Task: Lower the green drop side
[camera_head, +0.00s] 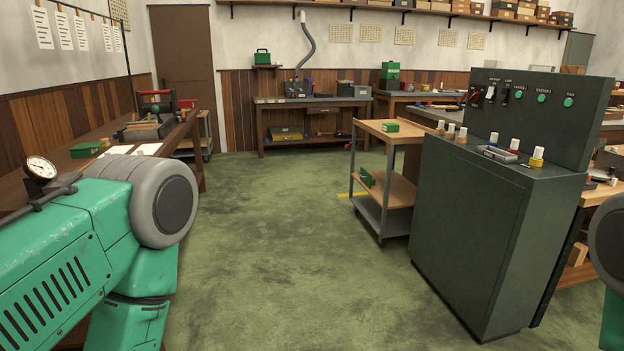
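I cannot make out for certain which part is the green drop side. My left arm's green and grey links fill the lower left, and part of my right arm shows at the right edge. Neither gripper is in view.
A dark control cabinet (470,230) with switches and green buttons stands at the right, close to the cart. A workbench (312,101) is at the back, and a wooden bench (60,185) runs along the left wall. The green floor (270,240) in the middle is clear.

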